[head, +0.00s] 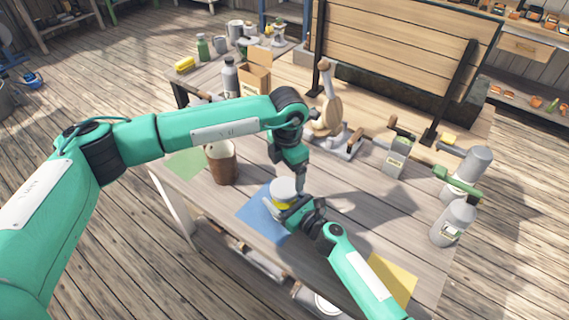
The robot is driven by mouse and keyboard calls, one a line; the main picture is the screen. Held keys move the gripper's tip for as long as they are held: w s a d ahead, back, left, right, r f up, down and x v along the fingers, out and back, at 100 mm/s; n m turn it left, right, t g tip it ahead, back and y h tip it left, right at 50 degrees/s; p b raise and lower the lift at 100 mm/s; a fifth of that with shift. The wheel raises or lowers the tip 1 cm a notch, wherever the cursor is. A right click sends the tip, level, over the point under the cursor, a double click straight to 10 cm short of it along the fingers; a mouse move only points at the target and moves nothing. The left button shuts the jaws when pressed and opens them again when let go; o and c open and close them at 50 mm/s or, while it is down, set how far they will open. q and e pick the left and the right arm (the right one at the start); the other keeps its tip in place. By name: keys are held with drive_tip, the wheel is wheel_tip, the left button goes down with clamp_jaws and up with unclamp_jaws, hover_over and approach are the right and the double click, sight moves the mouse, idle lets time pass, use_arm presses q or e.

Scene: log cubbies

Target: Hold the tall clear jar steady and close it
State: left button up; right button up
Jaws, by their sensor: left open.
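A jar with a pale round top and a yellow band (284,191) stands on the blue mat (256,222) near the table's middle. Whether the pale top is a lid or an open mouth is too small to tell. My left gripper (301,190) points down close at the jar's right side and is open, with nothing seen in it. My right gripper (278,212) reaches in from the lower right and lies against the front of the jar, low down. Its fingers are partly hidden, so I cannot tell whether they grip the jar.
A brown pot (222,163) stands left of the jar, by a green mat (186,163). A yellow mat (392,279) lies front right. Grey bottles (453,222) stand at the right. A wooden tool (328,105) and a cardboard box (255,78) stand behind.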

sight(284, 187)
use_arm(q)
drive_tip(key=n, duration=0.6)
drive_tip(key=shift+r, duration=0.15)
drive_tip(key=n, duration=0.5)
drive_tip(key=shift+a+r, duration=0.15)
drive_tip(key=shift+r, duration=0.05)
drive_tip(key=n, duration=0.6)
drive_tip(key=shift+w+a+r, duration=0.1)
drive_tip(key=shift+r, duration=0.05)
drive_tip(key=n, duration=0.5)
drive_tip(key=shift+a+r, duration=0.1)
drive_tip(key=shift+r, duration=0.05)
drive_tip(key=shift+f, duration=4.05)
